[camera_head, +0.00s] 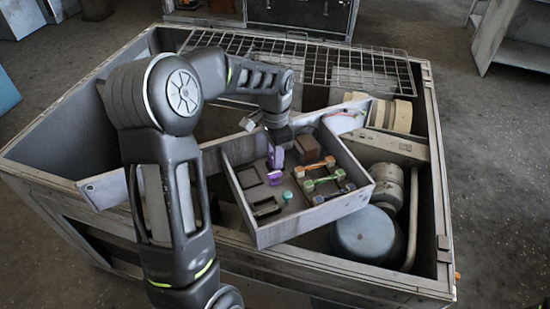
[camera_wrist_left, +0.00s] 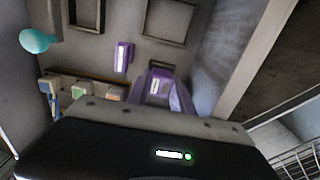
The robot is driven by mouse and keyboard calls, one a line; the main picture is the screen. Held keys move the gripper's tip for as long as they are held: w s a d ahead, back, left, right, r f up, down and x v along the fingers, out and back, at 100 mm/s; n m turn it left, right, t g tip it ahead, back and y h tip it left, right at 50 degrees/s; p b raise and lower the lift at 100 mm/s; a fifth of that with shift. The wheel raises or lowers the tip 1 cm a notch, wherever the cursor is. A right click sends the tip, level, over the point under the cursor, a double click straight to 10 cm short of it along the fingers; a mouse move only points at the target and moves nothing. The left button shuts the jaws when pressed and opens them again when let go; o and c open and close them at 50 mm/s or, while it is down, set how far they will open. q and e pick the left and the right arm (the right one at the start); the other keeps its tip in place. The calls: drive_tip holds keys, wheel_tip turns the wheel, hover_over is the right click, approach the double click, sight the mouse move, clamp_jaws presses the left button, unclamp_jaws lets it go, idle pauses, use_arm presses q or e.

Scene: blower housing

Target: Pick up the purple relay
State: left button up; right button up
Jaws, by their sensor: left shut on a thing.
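My left gripper (camera_head: 276,146) reaches down into the grey open tray (camera_head: 293,233) and is shut on a purple relay (camera_head: 277,158). In the left wrist view the held relay (camera_wrist_left: 160,86) shows a pale label between the purple-tinted fingers, near the tray wall. A second purple piece (camera_head: 275,177) is on the tray floor just in front of the gripper; it also shows in the left wrist view (camera_wrist_left: 123,57). I cannot tell whether the held relay touches the tray floor. My right gripper is not in view.
In the tray are a teal knob (camera_head: 287,196), several coloured handle-like parts (camera_head: 323,181), a brown block (camera_head: 307,149) and square frames. The tray rests in a large crate (camera_head: 441,200) with a wire rack (camera_head: 371,72) and a blue-grey drum (camera_head: 366,236).

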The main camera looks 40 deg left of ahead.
use_arm(q)
wheel_tip(320, 180, up, 10)
drive_tip(key=shift+f+b, duration=0.1)
drive_tip(key=shift+b, duration=0.25)
idle(0.7)
